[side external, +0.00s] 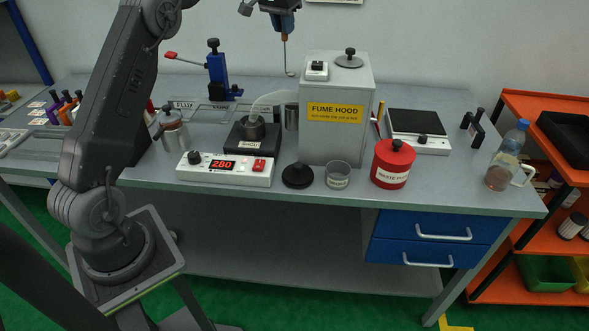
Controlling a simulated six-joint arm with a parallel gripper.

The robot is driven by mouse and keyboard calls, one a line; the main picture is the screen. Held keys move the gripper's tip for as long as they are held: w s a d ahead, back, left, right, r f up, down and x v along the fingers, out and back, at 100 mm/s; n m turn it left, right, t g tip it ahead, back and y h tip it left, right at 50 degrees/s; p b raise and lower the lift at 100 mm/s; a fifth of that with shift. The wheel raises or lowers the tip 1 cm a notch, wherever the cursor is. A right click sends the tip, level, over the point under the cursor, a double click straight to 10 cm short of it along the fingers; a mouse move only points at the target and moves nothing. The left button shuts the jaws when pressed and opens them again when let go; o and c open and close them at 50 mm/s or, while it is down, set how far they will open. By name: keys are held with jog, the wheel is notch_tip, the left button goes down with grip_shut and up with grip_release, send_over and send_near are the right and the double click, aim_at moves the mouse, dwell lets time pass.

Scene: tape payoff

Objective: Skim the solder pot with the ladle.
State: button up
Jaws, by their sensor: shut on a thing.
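My gripper (284,31) is high over the back of the bench, above and a little right of the solder pot. It is shut on the upper end of the ladle (286,58), which hangs upright with a thin metal shaft and a small curved end at the bottom. The ladle is in the air, left of the fume hood's top and apart from it. The solder pot (252,131) is a small round dark vessel on a dark block, left of the hood. A pale translucent hose arcs close above it. The pot's contents are too small to make out.
The fume hood (325,140) stands right of the pot. A blue stand (218,75) rises behind left.

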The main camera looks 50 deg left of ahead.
jog(key=shift+r, duration=0.55)
jog(key=s+d+f, duration=0.2)
jog(key=s+d, duration=0.1)
jog(key=s, duration=1.3)
notch_tip(320, 180, down, 8)
jog(key=shift+w, duration=0.25)
jog(key=shift+w+a, duration=0.1)
dwell(0.5)
